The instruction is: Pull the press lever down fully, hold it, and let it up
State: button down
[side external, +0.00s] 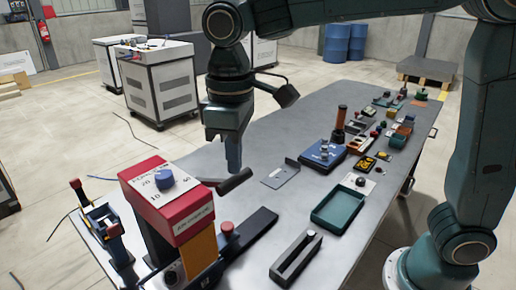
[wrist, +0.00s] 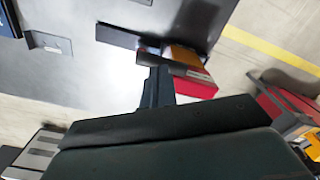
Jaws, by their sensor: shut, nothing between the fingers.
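In the wrist view the shut fingers (wrist: 155,88) are beside the red press head (wrist: 192,84).
A black base bar with a red button (side external: 227,228) lies before the press. On the steel table (side external: 250,262) are a grey slotted block (side external: 296,256), a green tray (side external: 338,208), a blue device (side external: 323,155) and a flat metal plate (side external: 280,175). Small items crowd the far end.

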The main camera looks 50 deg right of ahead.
aim_at(236, 177)
jog(key=shift+s+f, duration=0.15)
jog(key=shift+f, duration=3.6)
jog(key=shift+s+f, duration=0.15)
jog(key=shift+f, duration=1)
jog(key=shift+r, duration=0.1)
jog(key=shift+w+r, duration=0.2)
jog(key=shift+r, duration=1.65)
jog(key=shift+w+r, duration=0.2)
jog(key=shift+r, duration=4.05)
